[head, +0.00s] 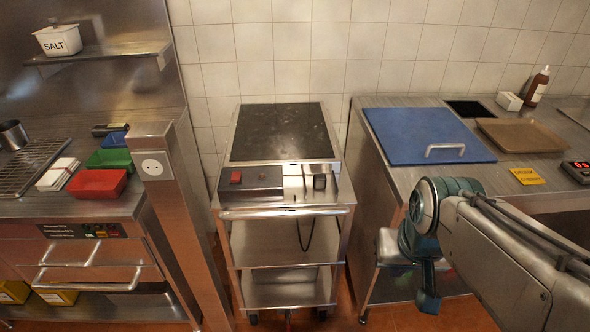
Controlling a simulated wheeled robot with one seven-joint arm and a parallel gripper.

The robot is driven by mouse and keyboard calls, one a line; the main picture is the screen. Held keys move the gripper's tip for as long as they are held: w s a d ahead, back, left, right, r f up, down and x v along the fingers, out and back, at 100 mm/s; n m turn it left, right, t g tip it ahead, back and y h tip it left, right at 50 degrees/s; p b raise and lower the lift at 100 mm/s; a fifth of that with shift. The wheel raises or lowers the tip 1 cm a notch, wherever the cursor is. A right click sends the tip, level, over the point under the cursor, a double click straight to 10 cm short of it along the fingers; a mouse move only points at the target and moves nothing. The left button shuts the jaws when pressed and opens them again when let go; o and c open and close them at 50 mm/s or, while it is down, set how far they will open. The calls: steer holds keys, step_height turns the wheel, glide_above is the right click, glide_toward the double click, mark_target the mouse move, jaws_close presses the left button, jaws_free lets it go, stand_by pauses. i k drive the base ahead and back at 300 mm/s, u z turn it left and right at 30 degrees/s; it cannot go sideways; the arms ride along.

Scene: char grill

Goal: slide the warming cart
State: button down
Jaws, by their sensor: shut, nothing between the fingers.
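The warming cart (222,200) stands upright on its casters in the middle of the head view, against the tiled wall. It is steel, with a black top plate (282,133), a front panel with a red switch, a front bar (285,211) and two open shelves below. A dark cord hangs in a loop in front of the upper shelf. My gripper (428,301) hangs low to the right of the cart, in front of the right counter. It is shut and empty, and stands apart from the cart. My wrist partly hides the counter behind it.
A steel post with a socket (153,167) stands close to the cart's left. The right counter (393,181) holds a blue lidded board (400,125) and a brown tray (520,134). The left counter carries coloured bins (98,183). Bare floor shows at the front.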

mark_target(278, 149)
steer(key=z, duration=2.3)
steer(key=k, duration=1.2)
steer(key=u, duration=2)
steer(key=i, duration=0.5)
steer(key=z, duration=0.05)
